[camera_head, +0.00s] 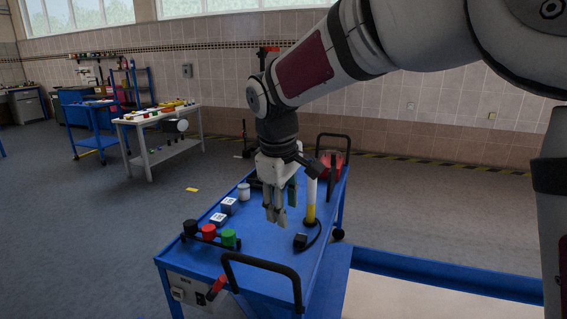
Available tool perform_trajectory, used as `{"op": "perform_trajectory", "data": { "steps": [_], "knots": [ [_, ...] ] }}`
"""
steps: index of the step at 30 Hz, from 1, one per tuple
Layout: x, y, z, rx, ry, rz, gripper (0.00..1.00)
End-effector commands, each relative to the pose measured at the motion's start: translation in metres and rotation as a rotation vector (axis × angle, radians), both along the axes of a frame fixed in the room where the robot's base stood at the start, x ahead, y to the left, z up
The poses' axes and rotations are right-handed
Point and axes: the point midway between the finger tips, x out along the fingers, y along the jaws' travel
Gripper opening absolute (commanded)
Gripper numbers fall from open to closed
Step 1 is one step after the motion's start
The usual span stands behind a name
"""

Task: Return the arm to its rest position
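My arm reaches in from the upper right and bends down at a dark wrist. My gripper (274,218) hangs over the blue cart, fingers pointing down. Its fingertips appear close together, but the view is too small to tell whether they are open or shut. I see nothing clearly held. The blue cart (262,245) is below, and I cannot tell the exact height of the fingers above its top.
On the cart are black, red and green knobs (209,232), marked cubes (218,219), a white cylinder (244,191), a yellow-white post (310,205) and a red round part (331,166). A black handle (262,262) rises at the near end. A white table (150,160) stands back left; floor left is clear.

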Motion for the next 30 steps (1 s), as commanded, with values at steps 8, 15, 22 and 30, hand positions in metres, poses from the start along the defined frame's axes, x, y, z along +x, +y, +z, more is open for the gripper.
{"op": "perform_trajectory", "data": {
  "steps": [8,15,22,30],
  "knots": [
    [-0.095,-0.096,0.078,0.073,-0.061,-0.296,0.39],
    [-0.189,-0.157,0.109,0.161,-0.107,-0.555,0.39],
    [-0.278,-0.193,0.113,0.262,-0.147,-0.787,0.39],
    [-0.331,-0.205,0.101,0.340,-0.166,-0.937,0.39]
  ]
}}
